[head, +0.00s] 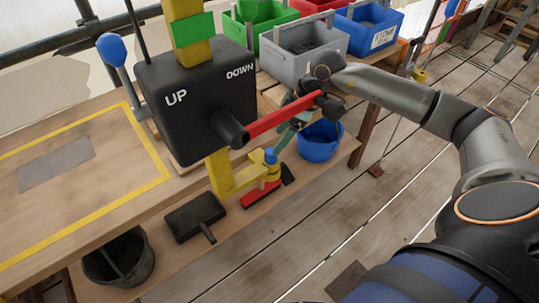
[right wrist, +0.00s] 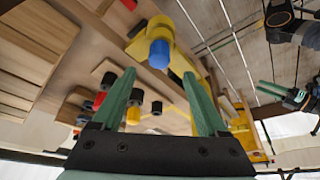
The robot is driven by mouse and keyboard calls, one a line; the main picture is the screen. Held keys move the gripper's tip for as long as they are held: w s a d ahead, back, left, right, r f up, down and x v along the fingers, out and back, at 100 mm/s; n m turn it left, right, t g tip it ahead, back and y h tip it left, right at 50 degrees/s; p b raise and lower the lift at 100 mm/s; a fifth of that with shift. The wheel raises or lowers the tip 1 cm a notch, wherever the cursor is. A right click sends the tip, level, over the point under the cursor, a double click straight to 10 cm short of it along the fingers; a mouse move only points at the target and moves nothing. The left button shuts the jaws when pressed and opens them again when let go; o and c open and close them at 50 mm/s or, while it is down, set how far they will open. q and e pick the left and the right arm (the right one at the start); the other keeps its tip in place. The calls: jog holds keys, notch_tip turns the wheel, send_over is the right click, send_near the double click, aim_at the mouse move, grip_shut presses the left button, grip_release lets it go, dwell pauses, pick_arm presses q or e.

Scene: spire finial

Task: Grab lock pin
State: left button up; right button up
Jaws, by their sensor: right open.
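The lock pin appears to be the piece with the blue cap (head: 270,156), standing in the yellow bracket (head: 235,180) low on the yellow post. In the right wrist view the blue cap (right wrist: 159,54) shows close up, beside the yellow bracket (right wrist: 152,28). My right gripper (head: 282,142) has its green fingers just above and right of the blue cap. In the right wrist view its fingers (right wrist: 158,73) are apart with nothing between them, and the cap lies just beyond their tips. What looks like my left gripper (right wrist: 272,100) shows small at the right there, its fingers apart.
A black UP/DOWN box (head: 196,98) with a red lever (head: 285,114) is close to my right gripper. A blue bucket (head: 318,142) stands behind the fingers. A black mallet (head: 195,216) lies on the lower shelf. Grey (head: 305,68) and blue bins stand behind.

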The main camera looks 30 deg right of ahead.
aim_at(271, 150)
jog(key=x, duration=0.7)
jog(key=shift+f, duration=0.15)
grip_shut()
dwell(0.4)
